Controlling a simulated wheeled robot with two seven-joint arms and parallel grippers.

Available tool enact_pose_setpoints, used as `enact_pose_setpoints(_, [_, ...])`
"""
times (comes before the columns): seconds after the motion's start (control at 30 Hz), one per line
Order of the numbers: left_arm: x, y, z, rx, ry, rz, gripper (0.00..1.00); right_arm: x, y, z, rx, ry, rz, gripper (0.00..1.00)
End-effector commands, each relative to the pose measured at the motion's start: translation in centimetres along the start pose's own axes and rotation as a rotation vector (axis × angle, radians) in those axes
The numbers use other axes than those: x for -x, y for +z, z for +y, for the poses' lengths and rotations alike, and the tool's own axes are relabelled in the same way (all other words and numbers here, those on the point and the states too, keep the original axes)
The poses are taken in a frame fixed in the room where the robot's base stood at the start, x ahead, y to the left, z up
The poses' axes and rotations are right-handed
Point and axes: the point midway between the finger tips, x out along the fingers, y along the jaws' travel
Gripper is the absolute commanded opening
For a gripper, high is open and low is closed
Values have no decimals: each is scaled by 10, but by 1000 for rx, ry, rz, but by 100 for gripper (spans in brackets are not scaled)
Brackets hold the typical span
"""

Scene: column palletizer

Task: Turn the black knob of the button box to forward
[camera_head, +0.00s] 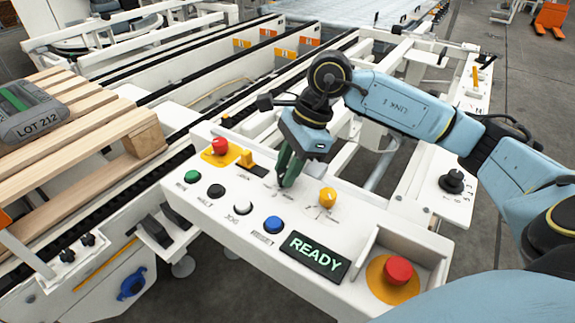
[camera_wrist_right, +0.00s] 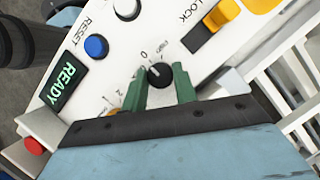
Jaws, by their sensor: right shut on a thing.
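The white button box (camera_head: 205,208) crosses the middle of the head view. My right gripper (camera_head: 288,172) reaches down onto it from above. In the right wrist view the black knob (camera_wrist_right: 159,75) sits between the green fingertips of my right gripper (camera_wrist_right: 160,88), which is shut on it. A white mark on the knob points roughly toward the printed 0. Another label beside the 0 is too small to read surely. In the head view the fingers hide the knob. My left gripper is not in view.
Close by are a yellow knob (camera_head: 327,197), a yellow lock switch (camera_head: 250,162), a blue reset button (camera_head: 273,224) and a red emergency button (camera_head: 398,269). The display (camera_head: 314,257) reads READY. Another black knob (camera_head: 453,181) is at right. A wooden pallet (camera_head: 95,120) lies at left.

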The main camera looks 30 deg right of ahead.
Motion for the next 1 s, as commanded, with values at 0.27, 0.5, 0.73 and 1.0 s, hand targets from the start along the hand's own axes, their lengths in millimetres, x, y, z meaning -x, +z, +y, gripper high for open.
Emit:
enact_pose_setpoints(0.27, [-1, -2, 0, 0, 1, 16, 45, 0, 0, 1, -132, -57, 1, 6])
enact_pose_setpoints(0.5, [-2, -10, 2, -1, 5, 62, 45, 0, 0, 2, -320, -135, 1, 6])
enact_pose_setpoints(0.73, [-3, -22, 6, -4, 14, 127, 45, 0, 1, 3, -493, -206, 0, 6])
enact_pose_setpoints(1.0, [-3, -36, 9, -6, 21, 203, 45, 0, 2, 4, -640, -267, -1, 6])
